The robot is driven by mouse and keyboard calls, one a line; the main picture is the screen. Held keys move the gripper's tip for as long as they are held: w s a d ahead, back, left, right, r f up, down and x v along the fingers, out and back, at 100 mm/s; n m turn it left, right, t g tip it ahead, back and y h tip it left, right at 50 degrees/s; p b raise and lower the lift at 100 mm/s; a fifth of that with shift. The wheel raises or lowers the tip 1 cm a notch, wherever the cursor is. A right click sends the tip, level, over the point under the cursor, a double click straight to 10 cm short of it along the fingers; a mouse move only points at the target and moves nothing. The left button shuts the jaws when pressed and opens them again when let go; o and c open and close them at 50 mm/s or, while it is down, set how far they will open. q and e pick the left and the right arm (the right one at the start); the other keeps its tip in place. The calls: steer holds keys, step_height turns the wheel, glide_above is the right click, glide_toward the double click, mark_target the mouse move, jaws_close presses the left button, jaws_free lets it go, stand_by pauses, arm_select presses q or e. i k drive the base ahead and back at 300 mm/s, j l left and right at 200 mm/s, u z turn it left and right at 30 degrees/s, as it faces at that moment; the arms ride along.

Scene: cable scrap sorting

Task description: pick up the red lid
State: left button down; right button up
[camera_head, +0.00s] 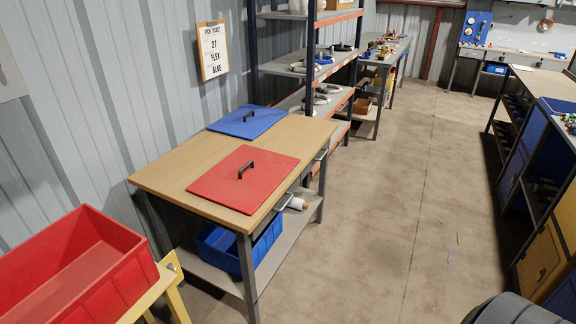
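The red lid (222,189) is a flat square panel lying on the wooden-topped bench (165,184), near its front right edge. A black handle (246,169) stands up from the lid's middle. A blue lid (236,123) with a similar black handle lies behind it on the same bench, apart from the red one. Neither of my grippers shows in the head view, and nothing touches the red lid.
An empty red bin (120,280) stands on a yellow stand at lower left. A blue bin (222,249) sits on the bench's lower shelf. Shelving (290,70) with cable coils stands behind. Open floor (390,200) lies to the right, then cabinets (540,255).

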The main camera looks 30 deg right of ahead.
mark_target(242, 182)
steer(key=z, duration=0.85)
steer(key=u, duration=0.45)
steer(key=j+u, duration=0.15)
steer(key=u, duration=0.7)
steer(key=z, duration=1.35)
steer(key=i+l+z, duration=0.35)
steer(key=i, duration=0.3)
steer(key=i+l+z, duration=0.4)
steer(key=i, duration=0.35)
steer(key=i+z, duration=0.35)
steer(key=i, duration=0.35)
